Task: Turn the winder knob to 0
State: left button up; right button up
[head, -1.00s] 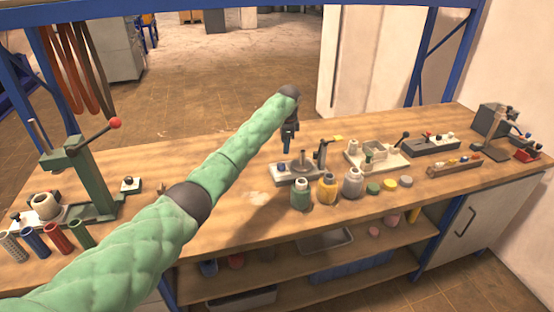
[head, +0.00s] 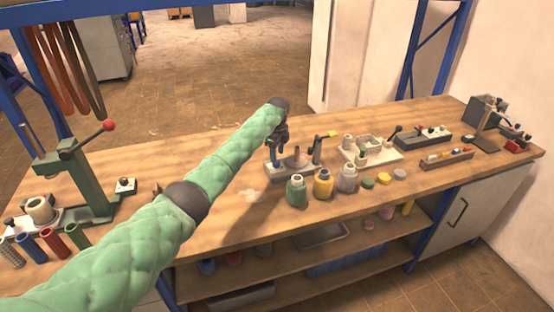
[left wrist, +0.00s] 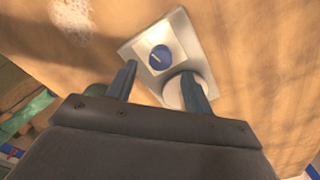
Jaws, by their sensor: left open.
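The winder is a pale base plate (head: 282,178) on the workbench, with a grey disc and spindle (head: 297,161) and a dark upright post (head: 318,149). In the left wrist view the plate carries a round blue knob (left wrist: 161,57) with a light pointer line, on a white square. Any scale marks are too small to read. My left gripper (head: 276,162) is above the left end of the plate. Its two fingers (left wrist: 160,88) are apart and empty, pointing toward the plate, with the knob beyond and between them. The right finger partly covers a white round part (left wrist: 178,92). My right gripper is not in view.
A green press with a red-knobbed lever (head: 76,170) stands at the left. The bench between press and winder is mostly clear.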

aim_at(276, 164)
pick_arm(q)
jog(key=shift+f+p, duration=0.6)
jog(key=shift+f, duration=1.6)
pick_arm(e)
jog(key=shift+s+d+f, duration=0.3)
jog(key=shift+s+f, duration=0.15)
jog(key=shift+s, duration=0.2)
jog(key=shift+s+d+f, duration=0.3)
jog(key=shift+s+f, duration=0.15)
jog(key=shift+s, duration=0.2)
pick_arm(q)
jog(key=c, duration=1)
pick_arm(e)
jog(key=shift+w+d, duration=0.1)
